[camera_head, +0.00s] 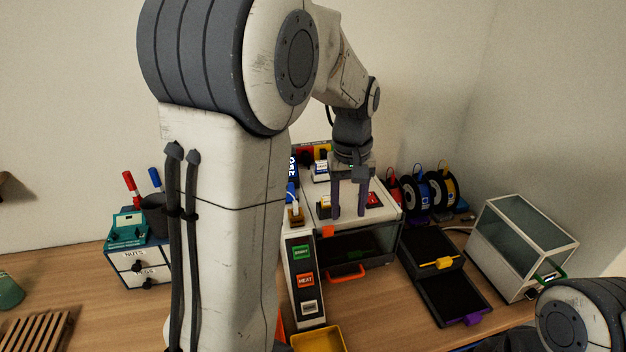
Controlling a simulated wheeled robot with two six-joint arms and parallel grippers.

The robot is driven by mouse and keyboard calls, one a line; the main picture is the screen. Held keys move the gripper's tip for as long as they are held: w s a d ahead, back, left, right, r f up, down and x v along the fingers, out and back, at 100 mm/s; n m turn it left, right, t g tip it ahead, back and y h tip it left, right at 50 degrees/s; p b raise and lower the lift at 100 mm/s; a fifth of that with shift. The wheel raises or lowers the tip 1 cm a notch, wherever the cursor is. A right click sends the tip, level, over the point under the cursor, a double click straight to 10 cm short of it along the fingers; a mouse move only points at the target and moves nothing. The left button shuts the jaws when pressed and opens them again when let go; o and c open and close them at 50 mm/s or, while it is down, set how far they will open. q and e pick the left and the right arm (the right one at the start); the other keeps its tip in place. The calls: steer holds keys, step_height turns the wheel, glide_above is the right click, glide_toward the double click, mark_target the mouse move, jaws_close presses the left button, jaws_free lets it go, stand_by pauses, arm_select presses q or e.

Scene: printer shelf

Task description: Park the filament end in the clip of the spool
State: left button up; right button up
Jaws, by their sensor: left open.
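My right gripper is not in view; only part of my right arm shows at lower right.
The printer (377,215) has an orange handle and a control panel (303,277) in front. Black trays (449,281) and a glass-sided box (522,236) stand to the right. A yellow bin (319,340) is at the front. A drawer unit (140,262) stands left. My left arm hides the middle.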

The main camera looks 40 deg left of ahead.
arm_select(q)
steer(key=a+r+n+p, duration=0.35)
steer(key=a+n, duration=0.25)
steer(key=a, duration=0.7)
glide_above(295, 202)
steer(key=f, duration=0.4)
steer(key=shift+w+d, duration=0.1)
steer(key=shift+d, duration=0.1)
step_height(295, 202, down, 5)
steer(key=p, duration=0.3)
steer(key=shift+a+r, duration=0.15)
steer(key=shift+f, duration=0.5)
jaws_close()
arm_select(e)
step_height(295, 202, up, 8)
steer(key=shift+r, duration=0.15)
